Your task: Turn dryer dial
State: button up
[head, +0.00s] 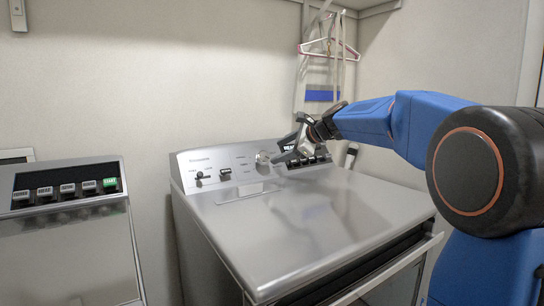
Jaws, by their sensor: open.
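The dryer (310,225) is a silver machine with a flat top and a raised control panel (205,160) along its back. A round silver dial (262,158) shows near the middle of the panel. My gripper (280,158) is at the panel just right of the dial, with its fingers pointing left toward it. The gripper is open. I cannot tell whether a finger touches the dial. The gripper and arm hide part of the panel to the right of the dial.
Small dark knobs (225,171) sit left on the panel, and dark buttons (321,151) sit right. Another silver appliance (65,255) with several buttons stands at the left. Hangers (330,48) hang from a rack behind. The dryer's top is clear.

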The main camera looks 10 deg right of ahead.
jog(key=v, duration=0.8)
jog(key=shift+s, duration=0.25)
jog(key=shift+d+r, duration=0.1)
jog(key=shift+d, duration=0.1)
